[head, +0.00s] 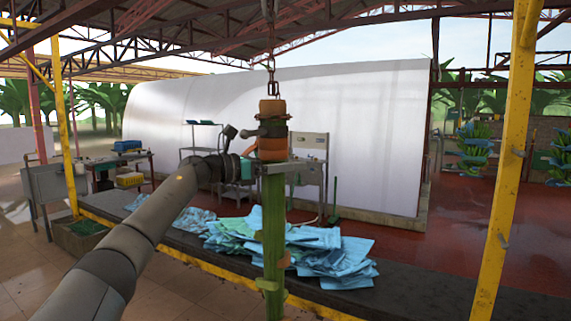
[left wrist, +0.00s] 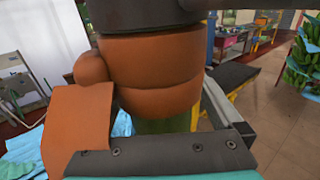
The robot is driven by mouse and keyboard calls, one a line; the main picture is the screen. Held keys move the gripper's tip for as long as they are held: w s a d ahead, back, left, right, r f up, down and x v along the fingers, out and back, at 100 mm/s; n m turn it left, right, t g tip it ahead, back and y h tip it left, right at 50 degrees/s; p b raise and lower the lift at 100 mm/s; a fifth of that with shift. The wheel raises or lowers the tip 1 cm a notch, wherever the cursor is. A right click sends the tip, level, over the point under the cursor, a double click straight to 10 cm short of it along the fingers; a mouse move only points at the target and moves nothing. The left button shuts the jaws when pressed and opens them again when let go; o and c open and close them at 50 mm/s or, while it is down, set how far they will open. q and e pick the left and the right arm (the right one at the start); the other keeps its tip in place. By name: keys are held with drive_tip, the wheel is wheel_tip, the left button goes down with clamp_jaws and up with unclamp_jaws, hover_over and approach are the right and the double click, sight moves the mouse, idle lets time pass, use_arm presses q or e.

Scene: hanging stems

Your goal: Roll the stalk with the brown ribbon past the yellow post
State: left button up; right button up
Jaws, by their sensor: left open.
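The stalk (head: 273,240) is a thick green stem that hangs upright from a chain. Its top is wrapped in the orange-brown ribbon (head: 272,108), with a dark grey piece between the bands. My left gripper (head: 270,163) is open at the stalk, just below the ribbon. In the left wrist view the ribbon (left wrist: 155,75) fills the middle, close before the palm, with a loose flap (left wrist: 75,130) at the left. I cannot tell whether the fingers touch the stalk. The yellow post (head: 508,150) stands to the right, apart from the stalk. My right gripper is not in view.
Blue sheets (head: 290,245) lie heaped on a long dark bench (head: 440,300) behind the stalk. Another yellow post (head: 66,130) stands at the left. A big white sheeted structure (head: 370,130) is behind. Between the stalk and the right post the space looks clear.

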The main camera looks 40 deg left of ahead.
use_arm(q)
drive_tip(key=shift+s+a, duration=0.1)
drive_tip(key=b+v, duration=1.3)
drive_tip(key=v, duration=0.2)
idle(0.3)
idle(0.6)
